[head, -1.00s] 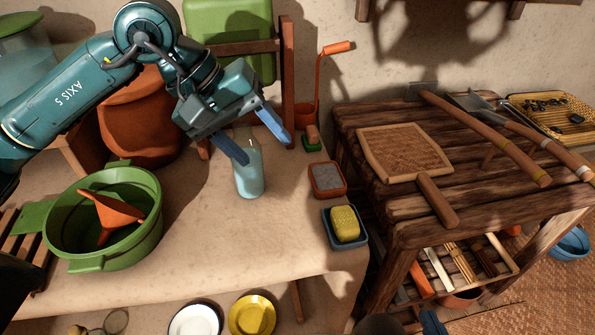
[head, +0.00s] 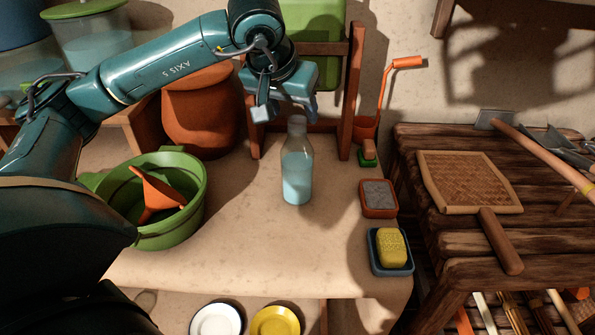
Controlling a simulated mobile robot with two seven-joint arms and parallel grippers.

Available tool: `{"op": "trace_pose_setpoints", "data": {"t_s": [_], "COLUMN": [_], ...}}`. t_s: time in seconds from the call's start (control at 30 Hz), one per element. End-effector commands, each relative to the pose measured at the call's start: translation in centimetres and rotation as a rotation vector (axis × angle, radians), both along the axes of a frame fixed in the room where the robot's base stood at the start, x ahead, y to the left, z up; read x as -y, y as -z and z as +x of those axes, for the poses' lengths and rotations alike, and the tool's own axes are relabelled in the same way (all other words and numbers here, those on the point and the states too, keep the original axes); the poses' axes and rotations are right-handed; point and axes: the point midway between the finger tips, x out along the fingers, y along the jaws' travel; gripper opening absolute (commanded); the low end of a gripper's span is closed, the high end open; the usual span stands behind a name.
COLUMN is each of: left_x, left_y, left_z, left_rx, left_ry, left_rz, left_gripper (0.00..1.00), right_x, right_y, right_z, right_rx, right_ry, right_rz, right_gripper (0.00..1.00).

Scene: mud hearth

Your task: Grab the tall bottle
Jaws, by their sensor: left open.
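The tall bottle (head: 297,172) stands upright on the pale ledge, clear with light blue content in its lower part. My left gripper (head: 286,109) is open and points down at the height of the bottle's top. Its fingers are spread to either side of the neck in the picture. I cannot tell whether the neck is between them or in front of them, and I see no grip on the bottle. My right gripper is not in view.
A green tub (head: 185,215) with an orange funnel (head: 158,193) stands left of the bottle. A clay pot (head: 200,115) and a wooden frame (head: 357,75) stand behind. A red-rimmed dish (head: 379,211) and yellow sponge (head: 391,247) lie right. The ledge before the bottle is clear.

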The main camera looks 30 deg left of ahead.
Motion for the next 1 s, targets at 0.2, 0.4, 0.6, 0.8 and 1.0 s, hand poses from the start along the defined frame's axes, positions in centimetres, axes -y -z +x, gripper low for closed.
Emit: {"op": "trace_pose_setpoints", "data": {"t_s": [0.2, 0.4, 0.6, 0.8, 1.0], "left_x": [-0.1, -0.2, -0.2, -0.2, -0.2], "left_y": [3.2, 4.4, 4.4, 4.4, 4.4], "left_z": [1.2, 2.0, 2.0, 2.0, 2.0], "left_rx": [-0.004, -0.001, -0.001, -0.001, -0.001], "left_ry": [-0.001, 0.000, 0.000, 0.000, 0.000], "left_rz": [0.000, 0.000, 0.000, 0.000, -0.001], "left_gripper": [0.58, 0.58, 0.58, 0.41, 0.25], "right_x": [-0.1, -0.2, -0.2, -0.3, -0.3], "right_y": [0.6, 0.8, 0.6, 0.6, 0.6], "right_z": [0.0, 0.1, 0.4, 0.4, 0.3], "right_rx": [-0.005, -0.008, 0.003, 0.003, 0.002], "right_ry": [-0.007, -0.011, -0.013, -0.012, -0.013], "right_rz": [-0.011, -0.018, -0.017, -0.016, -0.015], "right_gripper": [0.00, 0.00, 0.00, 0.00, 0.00]}}
